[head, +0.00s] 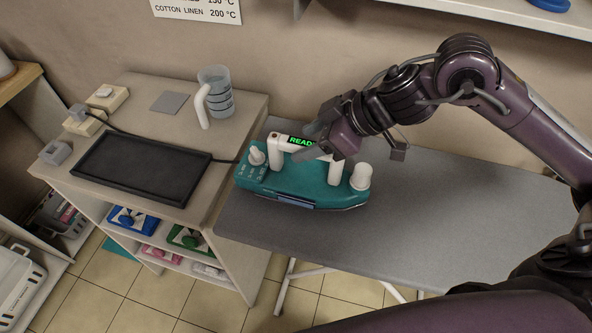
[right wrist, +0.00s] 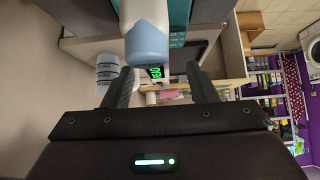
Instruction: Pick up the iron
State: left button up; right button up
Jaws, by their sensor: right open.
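The iron (head: 300,186) stands on the grey ironing board. It has a teal body, a white handle, white knobs and a green lit display that starts with "READ". My right gripper (head: 307,144) is open at the handle, its fingers seen on either side of the display. I cannot tell whether they touch it. In the right wrist view the open fingers of my right gripper (right wrist: 162,88) frame the display, and a rounded white and blue-grey part of the iron (right wrist: 147,42) is in front. My left gripper is not in view.
The grey ironing board (head: 440,215) is clear to the right. On the cabinet at left are a black tray (head: 140,167), a measuring jug (head: 216,95), a grey square (head: 169,102) and plugs with a cord. A white shelf (head: 500,12) overhangs at top right.

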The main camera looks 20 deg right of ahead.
aim_at(296, 140)
jog(key=x, duration=0.2)
jog(key=p+x, duration=0.1)
jog(key=x, duration=0.1)
jog(key=shift+w+a, duration=0.25)
jog(key=shift+w, duration=0.2)
jog(key=shift+w+a+f, duration=0.2)
jog(key=shift+f, duration=0.15)
grip_shut()
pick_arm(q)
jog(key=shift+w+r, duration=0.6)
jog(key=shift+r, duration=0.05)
pick_arm(e)
jog(key=shift+w+r, duration=0.1)
jog(key=shift+r, duration=0.2)
